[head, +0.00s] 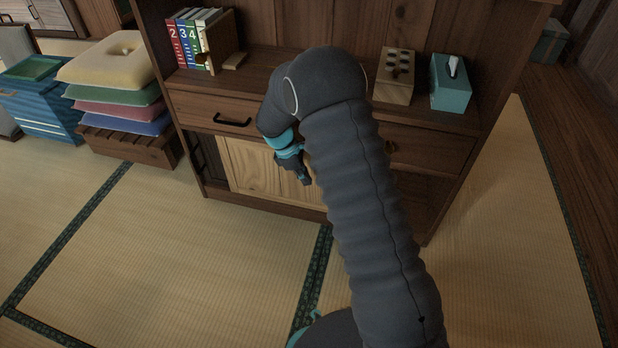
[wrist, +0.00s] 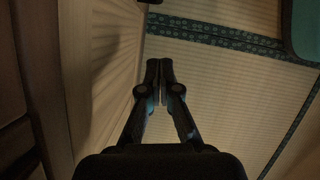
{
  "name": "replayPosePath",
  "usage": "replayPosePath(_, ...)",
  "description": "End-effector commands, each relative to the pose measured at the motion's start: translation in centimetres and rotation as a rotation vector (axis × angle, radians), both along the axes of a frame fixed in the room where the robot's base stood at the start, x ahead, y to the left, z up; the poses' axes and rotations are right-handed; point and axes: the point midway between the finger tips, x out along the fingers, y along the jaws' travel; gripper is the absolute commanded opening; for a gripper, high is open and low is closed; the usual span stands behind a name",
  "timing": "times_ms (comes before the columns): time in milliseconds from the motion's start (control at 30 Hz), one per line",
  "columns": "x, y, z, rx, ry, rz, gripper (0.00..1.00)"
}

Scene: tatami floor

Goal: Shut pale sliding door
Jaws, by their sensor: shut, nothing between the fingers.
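The pale sliding door (head: 252,165) is a light wood panel in the lower front of a dark wooden cabinet (head: 215,192). A dark strip shows to the left of the door. My arm hides its right part, so I cannot see where it ends. My gripper (head: 306,181) points down in front of the door's face. In the wrist view my gripper (wrist: 160,64) has its fingertips together with nothing between them. The pale door (wrist: 105,45) stands along the left of that view, beside the fingers. I cannot tell whether they touch it.
Drawers with dark handles (head: 232,122) sit above the door. Books (head: 190,40), a wooden block with holes (head: 394,78) and a teal tissue box (head: 452,82) stand on the cabinet's shelf. Stacked cushions (head: 118,85) are at left. The tatami floor (head: 170,250) in front is clear.

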Motion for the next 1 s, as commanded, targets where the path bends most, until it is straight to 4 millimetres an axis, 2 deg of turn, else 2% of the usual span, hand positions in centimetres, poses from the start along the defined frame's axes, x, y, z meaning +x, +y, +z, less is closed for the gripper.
replayPosePath(100, -0.3, -1.0, -2.4, -0.001, 0.004, -0.004, 0.00)
replayPosePath(400, -0.5, -3.0, -7.4, -0.001, 0.002, -0.003, 0.00)
replayPosePath(533, -0.8, -5.0, -6.9, 0.001, 0.000, -0.004, 0.00)
replayPosePath(700, -1.0, -6.3, -6.9, 0.000, 0.000, -0.003, 0.00)
replayPosePath(1000, -1.1, -6.7, -6.8, 0.000, 0.000, -0.002, 0.00)
